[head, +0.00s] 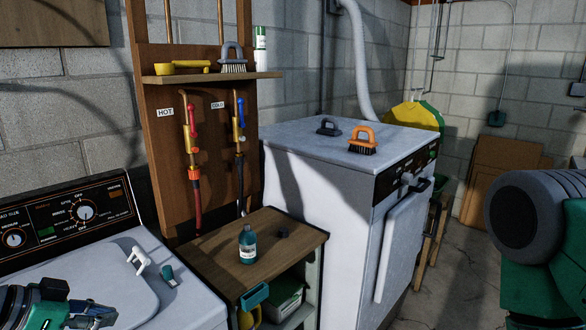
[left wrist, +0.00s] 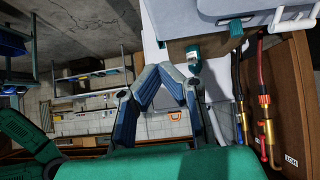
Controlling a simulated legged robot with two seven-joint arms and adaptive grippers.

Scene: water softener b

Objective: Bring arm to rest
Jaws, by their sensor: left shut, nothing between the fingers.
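My left gripper (head: 98,317) is low at the left edge of the head view, over the front of the white washing machine (head: 185,309). Its two blue fingers meet at the tips in the left wrist view (left wrist: 163,72), and nothing is between them. Part of my right arm shows at the right edge of the head view; its gripper is out of the picture. My left gripper is apart from both.
A white machine (head: 310,165) stands right of the cabinet, with an orange brush (head: 362,140) and a dark brush (head: 328,127) on top. A wooden shelf (head: 215,77) holds a yellow scoop (head: 180,68), a brush and a bottle. Hot and cold valves hang below. Floor (head: 455,265) is clear at right.

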